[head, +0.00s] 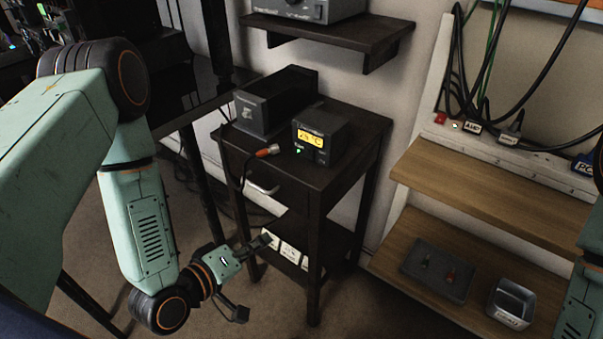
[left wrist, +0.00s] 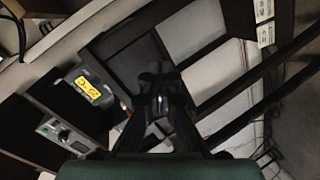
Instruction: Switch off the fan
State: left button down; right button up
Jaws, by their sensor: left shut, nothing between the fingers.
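No fan can be made out in either view. Several small white switch-like plates (head: 290,252) sit in a row on the lower shelf of the dark stand; their markings are too small to read. Some plates also show at the top right of the left wrist view (left wrist: 264,33). My left gripper (head: 262,242) is shut and empty, its dark fingertips near the left end of the row in the head view. I cannot tell whether it touches a plate. In the left wrist view the closed fingers (left wrist: 155,78) point up the picture. My right gripper is out of view.
The dark stand (head: 340,178) carries a black box (head: 277,100), a small device with a lit orange display (head: 311,138) and a red-tipped cable (head: 268,151). A drawer handle (head: 262,188) juts out above the plates. A wooden shelf unit (head: 480,200) stands to the right.

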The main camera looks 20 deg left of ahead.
pick_arm(q)
notch_tip(320, 180, up, 9)
jog(key=w+n+t+h, duration=0.1)
jog(key=n+t, duration=0.3)
jog(key=n, duration=0.1)
jog(key=shift+w+a+r+n+t+h, duration=0.2)
jog(key=shift+a+n+t+h, duration=0.1)
jog(key=shift+t+h, duration=0.1)
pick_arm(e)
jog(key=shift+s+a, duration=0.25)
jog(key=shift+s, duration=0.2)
pick_arm(q)
jog(key=shift+d, duration=0.1)
jog(key=b, duration=0.1)
send_near(310, 152)
jog(key=x, duration=0.7)
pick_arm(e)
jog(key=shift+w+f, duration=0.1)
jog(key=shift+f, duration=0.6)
